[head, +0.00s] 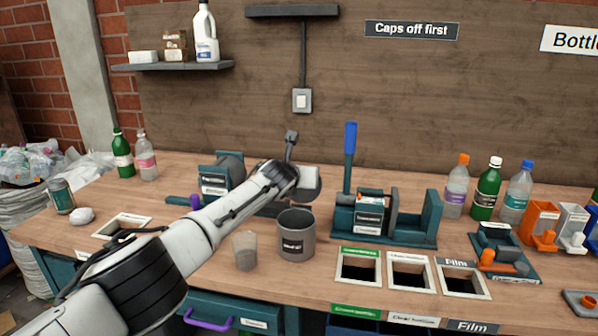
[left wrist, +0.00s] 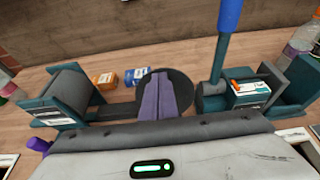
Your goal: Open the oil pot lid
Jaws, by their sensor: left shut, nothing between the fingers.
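The oil pot (head: 294,246) is a grey cylindrical can with a dark label, standing upright on the bench; its top looks open. A dark round disc (left wrist: 188,87), which looks like its lid, shows behind my left fingers in the left wrist view. Whether the disc is attached to the pot is hidden. My left gripper (left wrist: 166,95) has its purple fingers together and empty, in front of the disc. In the head view, my left arm reaches over the bench and its hand is just behind and above the pot; the fingertips are hidden there. My right gripper is not in view.
A teal press with a blue lever (head: 349,150) is to the right, and a roller device (head: 214,188) to the left. Square bench openings (head: 359,285) lie front right. Orange (left wrist: 104,80) and blue boxes lie beside the disc.

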